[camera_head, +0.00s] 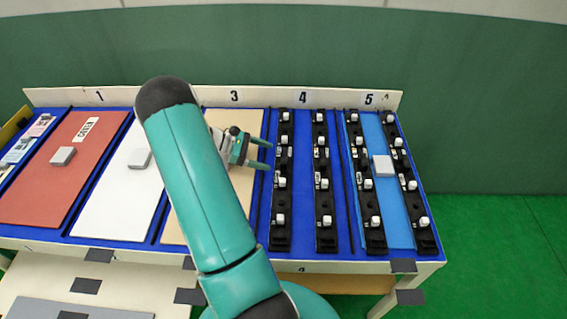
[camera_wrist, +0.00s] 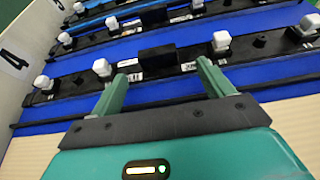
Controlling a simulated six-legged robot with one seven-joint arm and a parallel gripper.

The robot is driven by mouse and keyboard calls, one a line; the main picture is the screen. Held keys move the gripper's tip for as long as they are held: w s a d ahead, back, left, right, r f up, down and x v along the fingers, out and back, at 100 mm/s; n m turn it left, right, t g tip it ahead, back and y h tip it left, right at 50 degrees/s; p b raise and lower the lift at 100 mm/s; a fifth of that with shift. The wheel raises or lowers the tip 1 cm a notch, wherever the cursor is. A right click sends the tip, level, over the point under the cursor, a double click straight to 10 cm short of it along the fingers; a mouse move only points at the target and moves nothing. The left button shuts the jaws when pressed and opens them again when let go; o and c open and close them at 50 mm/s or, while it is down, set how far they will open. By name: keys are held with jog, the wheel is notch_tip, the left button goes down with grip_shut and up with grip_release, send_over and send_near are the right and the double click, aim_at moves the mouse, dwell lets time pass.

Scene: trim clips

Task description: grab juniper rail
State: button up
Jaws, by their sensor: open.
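Black rails with white knobs lie across the blue right part of the table. The head view shows the leftmost rail (camera_head: 281,205), then a second rail (camera_head: 324,205), a third rail (camera_head: 370,205) and a fourth rail (camera_head: 405,165). Their small labels are too small to read, so I cannot tell which is the juniper rail. My gripper (camera_head: 265,156) is open and empty, its fingers pointing right at the leftmost rail's near edge. In the wrist view my gripper (camera_wrist: 162,72) spans the nearest rail's middle, where a black block (camera_wrist: 157,62) sits just beyond the fingertips.
A beige panel (camera_head: 185,220) lies under my arm. Left of it are a white panel (camera_head: 110,195) and a red panel (camera_head: 45,190), each with a grey block. A blue panel (camera_head: 382,205) with a pale block (camera_head: 383,166) lies between the right rails. A numbered back ledge (camera_head: 200,97) borders the table.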

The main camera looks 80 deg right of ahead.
aim_at(278, 163)
jog(key=x, duration=0.5)
jog(key=shift+s+d, duration=0.15)
jog(key=shift+d, duration=0.05)
jog(key=c, duration=1.3)
jog(key=shift+o, duration=0.2)
